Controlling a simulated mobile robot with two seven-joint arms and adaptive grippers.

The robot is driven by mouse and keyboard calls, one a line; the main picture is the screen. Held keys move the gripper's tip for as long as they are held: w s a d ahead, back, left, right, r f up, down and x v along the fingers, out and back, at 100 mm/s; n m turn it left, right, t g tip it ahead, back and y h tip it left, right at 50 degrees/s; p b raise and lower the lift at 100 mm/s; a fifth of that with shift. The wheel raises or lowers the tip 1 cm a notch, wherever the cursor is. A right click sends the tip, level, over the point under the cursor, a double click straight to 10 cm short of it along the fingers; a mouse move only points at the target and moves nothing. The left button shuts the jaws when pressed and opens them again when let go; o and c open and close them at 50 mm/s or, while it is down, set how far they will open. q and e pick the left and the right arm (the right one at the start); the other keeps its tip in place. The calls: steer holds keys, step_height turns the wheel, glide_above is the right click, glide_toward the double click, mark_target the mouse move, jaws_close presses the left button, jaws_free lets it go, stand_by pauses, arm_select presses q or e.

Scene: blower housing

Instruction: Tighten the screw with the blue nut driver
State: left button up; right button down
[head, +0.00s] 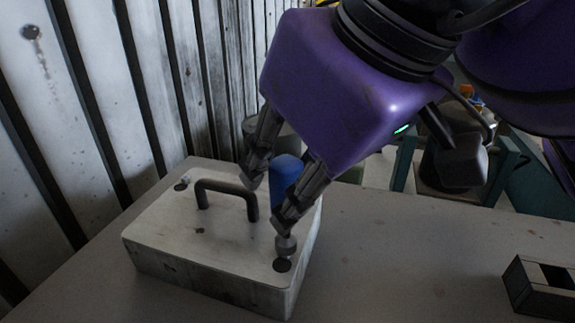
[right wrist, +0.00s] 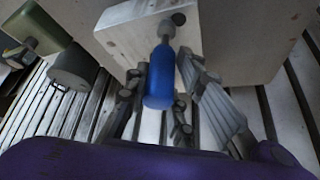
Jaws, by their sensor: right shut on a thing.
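In the right wrist view the blue handle (right wrist: 160,80) lies between the fingers of the gripper (right wrist: 163,105). Its grey metal tip (head: 285,244) is close to a dark round spot (head: 282,265) on the block's top, a screw head or hole. I cannot tell whether the tip touches it. My left gripper is not in view.
A black handle (head: 228,190) rises from the block's top. Another dark round fastener (head: 182,185) is at its far left corner. A grey cylinder (head: 250,127) stands behind. A dark open box (head: 540,288) sits at right. The table (head: 410,250) between is clear. A corrugated wall (head: 100,100) borders the left.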

steer(key=shift+r+p, duration=0.6)
steer(key=shift+r, duration=0.5)
step_height(320, 180, up, 4)
steer(key=p, duration=0.3)
steer(key=shift+r, duration=0.45)
steer(key=shift+f, duration=0.1)
